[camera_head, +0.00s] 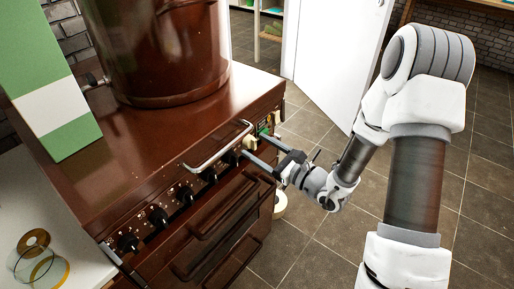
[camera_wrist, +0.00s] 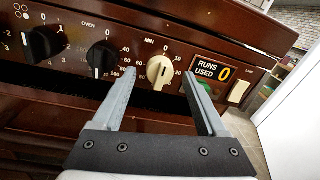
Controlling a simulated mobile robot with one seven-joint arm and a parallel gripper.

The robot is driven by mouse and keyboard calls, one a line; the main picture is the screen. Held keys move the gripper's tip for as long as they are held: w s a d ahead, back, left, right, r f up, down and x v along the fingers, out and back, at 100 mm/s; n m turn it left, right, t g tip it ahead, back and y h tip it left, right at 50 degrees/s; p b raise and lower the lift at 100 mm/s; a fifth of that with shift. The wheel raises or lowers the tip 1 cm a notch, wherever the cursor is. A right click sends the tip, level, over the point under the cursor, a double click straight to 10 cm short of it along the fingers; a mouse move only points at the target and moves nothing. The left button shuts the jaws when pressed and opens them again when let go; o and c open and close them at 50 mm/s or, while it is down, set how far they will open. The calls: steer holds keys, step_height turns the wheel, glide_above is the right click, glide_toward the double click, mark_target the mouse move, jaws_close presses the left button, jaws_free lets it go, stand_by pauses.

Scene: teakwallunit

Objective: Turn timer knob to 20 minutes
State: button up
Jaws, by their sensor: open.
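The timer knob (camera_wrist: 159,71) is a cream round knob under the label MIN on the brown stove's control panel. Numbers ring it, with 10 and 20 on its right side. A dark line runs roughly up and down its face; which number it marks is too small to tell. My gripper (camera_wrist: 159,76) is open, with one finger to each side of the knob in the wrist view. I cannot tell whether the tips touch it. In the head view my gripper (camera_head: 256,145) reaches the panel's right end, near the cream knob (camera_head: 249,142).
A black oven knob (camera_wrist: 102,59) and another black knob (camera_wrist: 41,43) are left of the timer. A RUNS USED display (camera_wrist: 212,70) reading 0 and a cream switch (camera_wrist: 239,91) are right. A metal rail (camera_head: 218,150) runs before the panel. A big pot (camera_head: 165,50) stands on top.

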steer(key=shift+w+a, duration=0.3)
steer(key=shift+a, duration=0.1)
steer(key=shift+c, duration=0.2)
jaws_close()
steer(key=shift+r, duration=0.1)
